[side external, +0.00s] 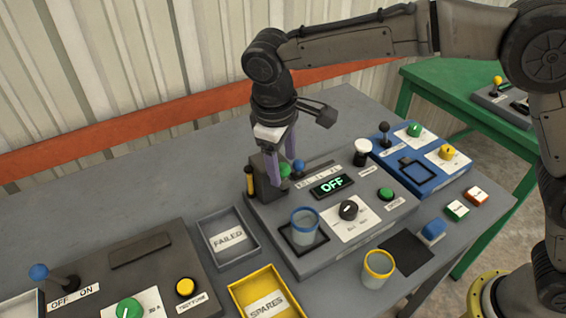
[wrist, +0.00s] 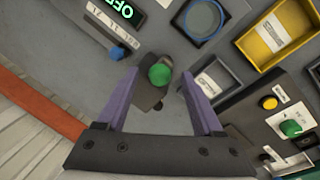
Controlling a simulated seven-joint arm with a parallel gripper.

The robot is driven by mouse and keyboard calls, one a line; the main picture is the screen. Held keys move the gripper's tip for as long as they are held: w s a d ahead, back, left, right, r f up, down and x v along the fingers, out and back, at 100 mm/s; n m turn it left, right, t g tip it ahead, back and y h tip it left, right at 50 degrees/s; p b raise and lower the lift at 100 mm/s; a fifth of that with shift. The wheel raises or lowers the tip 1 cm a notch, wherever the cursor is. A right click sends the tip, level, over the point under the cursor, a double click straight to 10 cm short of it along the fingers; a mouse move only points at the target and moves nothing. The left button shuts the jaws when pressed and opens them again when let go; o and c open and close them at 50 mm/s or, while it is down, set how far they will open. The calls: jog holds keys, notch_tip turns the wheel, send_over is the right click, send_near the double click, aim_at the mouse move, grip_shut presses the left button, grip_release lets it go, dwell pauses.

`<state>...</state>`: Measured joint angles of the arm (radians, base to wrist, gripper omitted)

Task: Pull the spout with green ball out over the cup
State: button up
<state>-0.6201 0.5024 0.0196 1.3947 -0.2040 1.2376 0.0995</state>
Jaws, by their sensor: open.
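The green ball (side external: 285,170) of the spout sits at the back of the grey machine, by a dark block (side external: 266,170). My gripper (side external: 280,162) is open above it, with purple fingers pointing down. In the wrist view the green ball (wrist: 160,74) lies between the two open fingers (wrist: 158,80), with a gap on each side. A dark spout part (wrist: 150,97) shows under the ball. The blue-rimmed cup (side external: 305,223) stands upright on a black square frame at the front left of the machine; it also shows in the wrist view (wrist: 203,20).
A blue ball lever (side external: 298,166) stands close right of the green ball. A display (side external: 331,185) reads OFF. A FAILED tray (side external: 228,238), a yellow SPARES tray (side external: 265,302) and a yellow-rimmed cup (side external: 378,268) stand around the machine.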

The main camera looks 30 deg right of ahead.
jog(key=shift+d+f, duration=0.1)
jog(key=shift+f, duration=0.4)
grip_shut()
dwell(1.2)
